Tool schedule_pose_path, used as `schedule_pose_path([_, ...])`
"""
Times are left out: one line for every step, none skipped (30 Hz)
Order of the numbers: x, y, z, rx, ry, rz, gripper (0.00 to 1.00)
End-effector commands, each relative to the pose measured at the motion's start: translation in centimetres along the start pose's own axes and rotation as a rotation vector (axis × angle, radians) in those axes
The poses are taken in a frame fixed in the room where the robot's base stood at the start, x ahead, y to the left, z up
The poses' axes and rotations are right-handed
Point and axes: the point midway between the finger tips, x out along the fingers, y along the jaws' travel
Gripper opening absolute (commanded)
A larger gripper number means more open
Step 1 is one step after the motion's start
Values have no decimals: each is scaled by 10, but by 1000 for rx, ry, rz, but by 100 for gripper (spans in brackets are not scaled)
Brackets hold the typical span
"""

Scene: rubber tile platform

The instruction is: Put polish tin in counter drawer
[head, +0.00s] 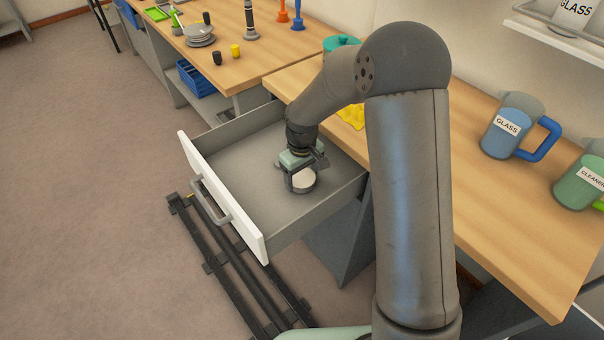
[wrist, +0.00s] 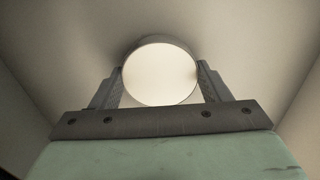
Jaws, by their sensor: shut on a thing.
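The polish tin (head: 302,181) is a small round tin with a pale, plain lid. My gripper (head: 301,177) is shut on it, inside the open counter drawer (head: 240,188). In the wrist view the tin (wrist: 160,75) sits between the two fingers of my gripper (wrist: 161,88), which touch its sides. The drawer has a grey interior, a white front and a grey handle, and is otherwise empty. The tin is low in the drawer, close to the floor; I cannot tell if it rests on it.
The wooden counter (head: 470,180) above the drawer holds a yellow cloth (head: 351,115), a blue GLASS jug (head: 510,128) and a green CLEANER jug (head: 582,178). A farther bench (head: 235,72) carries plates and small items. A dark rail (head: 235,270) runs along the floor below the drawer.

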Motion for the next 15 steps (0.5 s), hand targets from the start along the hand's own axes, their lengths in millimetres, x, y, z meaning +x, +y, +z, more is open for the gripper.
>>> schedule_pose_path([-1,0,0,0,1,0,38])
schedule_pose_path([-1,0,0,0,1,0,38])
schedule_pose_path([0,0,0,0,1,0,38])
schedule_pose_path([0,0,0,0,1,0,38])
schedule_pose_path([0,0,0,0,1,0,38])
schedule_pose_path([1,0,0,0,1,0,38])
schedule_pose_path([1,0,0,0,1,0,38])
schedule_pose_path([2,0,0,0,1,0,38])
schedule_pose_path([3,0,0,0,1,0,38])
schedule_pose_path([3,0,0,0,0,0,38])
schedule_pose_path([4,0,0,0,0,0,38])
schedule_pose_path([5,0,0,0,0,0,38])
schedule_pose_path([6,0,0,0,1,0,38])
schedule_pose_path([6,0,0,0,0,0,38])
schedule_pose_path([7,0,0,0,0,0,38])
